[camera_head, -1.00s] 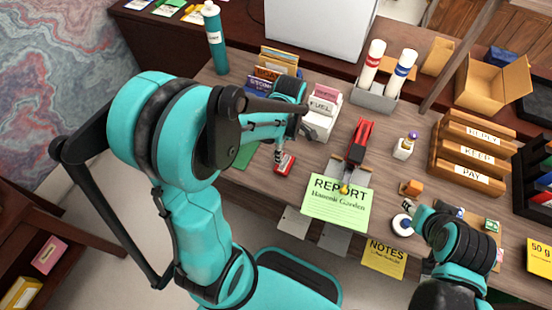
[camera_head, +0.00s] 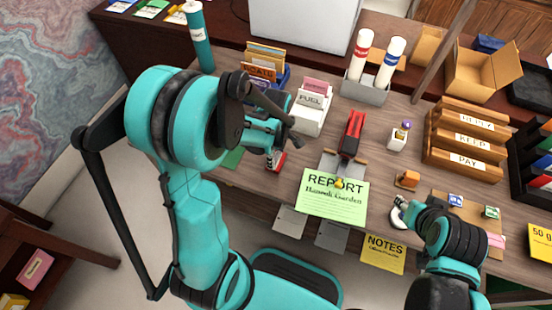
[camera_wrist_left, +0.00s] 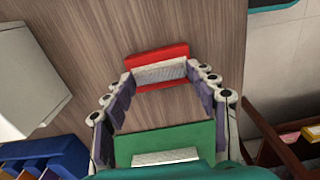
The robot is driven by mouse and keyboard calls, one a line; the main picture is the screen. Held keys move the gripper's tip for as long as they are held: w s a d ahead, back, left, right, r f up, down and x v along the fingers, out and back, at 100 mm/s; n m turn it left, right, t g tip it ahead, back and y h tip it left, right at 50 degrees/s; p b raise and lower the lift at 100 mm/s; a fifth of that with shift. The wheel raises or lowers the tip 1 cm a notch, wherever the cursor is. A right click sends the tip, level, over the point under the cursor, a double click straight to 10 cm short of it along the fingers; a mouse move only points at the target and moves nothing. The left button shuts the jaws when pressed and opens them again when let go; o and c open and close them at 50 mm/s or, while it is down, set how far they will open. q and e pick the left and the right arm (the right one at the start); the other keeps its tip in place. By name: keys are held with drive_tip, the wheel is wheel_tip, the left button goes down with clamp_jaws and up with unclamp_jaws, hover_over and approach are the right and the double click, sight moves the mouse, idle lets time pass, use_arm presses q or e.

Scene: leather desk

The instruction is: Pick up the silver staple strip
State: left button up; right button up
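The silver staple strip (camera_wrist_left: 158,73) lies against a red block or holder (camera_wrist_left: 157,58) on the wooden desk, in the upper middle of the left wrist view. In the head view the red holder (camera_head: 281,162) is partly hidden by my left gripper (camera_head: 275,157). In the left wrist view my left gripper (camera_wrist_left: 158,78) is open, with its fingertips apart near the two ends of the red holder and nothing held between them. My right gripper (camera_head: 399,209) is at the desk's front right; its fingers are too small to judge.
A green block (camera_wrist_left: 165,138) with a pale strip lies nearer in the left wrist view. A white card box (camera_head: 310,119) and blue sorter (camera_head: 286,77) stand behind my left gripper. A red stapler (camera_head: 352,134) and green report sheet (camera_head: 333,198) are to the right.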

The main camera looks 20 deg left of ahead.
use_arm(q)
drive_tip(key=c, duration=0.3)
drive_tip(key=shift+r+p, duration=0.4)
drive_tip(key=shift+r, duration=0.2)
drive_tip(key=r+p, duration=0.1)
drive_tip(key=r, duration=0.1)
drive_tip(key=d+r+p, duration=0.1)
drive_tip(key=r, duration=0.1)
drive_tip(key=shift+d, duration=0.1)
drive_tip(key=w+d+r+p, duration=0.1)
drive_tip(key=d+r+p, duration=0.15)
drive_tip(key=d, duration=0.25)
drive_tip(key=d+r+p, duration=0.1)
drive_tip(key=d+r, duration=0.2)
drive_tip(key=d, duration=0.2)
drive_tip(key=w+a+f+m, duration=0.1)
drive_tip(key=a+f+m, duration=0.2)
drive_tip(key=m, duration=1.5)
drive_tip(key=a, duration=0.4)
drive_tip(key=shift+w+a+f, duration=0.3)
drive_tip(key=shift+w+f, duration=0.05)
drive_tip(key=shift+w, duration=0.05)
